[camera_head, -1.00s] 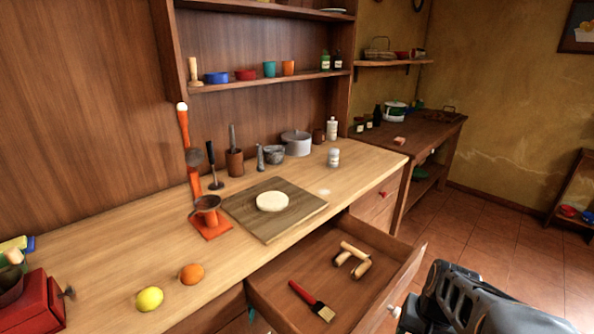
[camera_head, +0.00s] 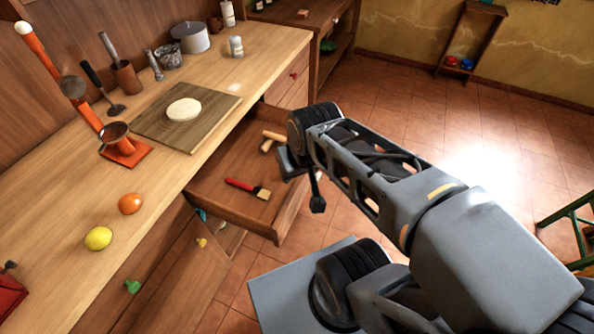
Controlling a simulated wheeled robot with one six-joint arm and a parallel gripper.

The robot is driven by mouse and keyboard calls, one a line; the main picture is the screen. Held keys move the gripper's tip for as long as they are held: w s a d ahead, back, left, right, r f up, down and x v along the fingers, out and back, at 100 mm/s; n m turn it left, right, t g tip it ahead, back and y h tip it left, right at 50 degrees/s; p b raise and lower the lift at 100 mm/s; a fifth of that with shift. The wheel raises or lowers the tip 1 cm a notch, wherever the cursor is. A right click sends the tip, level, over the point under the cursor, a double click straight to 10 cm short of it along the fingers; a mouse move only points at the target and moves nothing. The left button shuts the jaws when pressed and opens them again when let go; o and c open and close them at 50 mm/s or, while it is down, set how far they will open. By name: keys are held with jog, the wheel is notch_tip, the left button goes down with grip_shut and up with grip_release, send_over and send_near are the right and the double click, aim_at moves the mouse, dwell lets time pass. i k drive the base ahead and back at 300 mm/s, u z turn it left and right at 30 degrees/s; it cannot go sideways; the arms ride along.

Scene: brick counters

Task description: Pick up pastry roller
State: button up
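The pastry roller (camera_head: 268,144), a light wooden piece, lies in the open drawer (camera_head: 233,207) under the counter. Only its left part shows; my arm's end covers the rest. My gripper (camera_head: 300,178) is over the drawer's right side, close to the roller in the picture. Its dark fingers are seen from behind and above, so I cannot tell whether they are open or touch anything.
A red-handled brush (camera_head: 250,188) lies in the drawer, left of and nearer than the roller. A cutting board (camera_head: 155,133) with dough (camera_head: 184,109) sits on the counter above. A lemon (camera_head: 98,239) and an orange (camera_head: 130,203) lie near the counter's edge. Tiled floor at right is mostly free.

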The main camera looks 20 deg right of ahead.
aim_at(270, 135)
jog(key=u, duration=3.65)
jog(key=k, duration=1.3)
jog(key=z, duration=1.55)
jog(key=i, duration=0.5)
jog(key=u, duration=0.1)
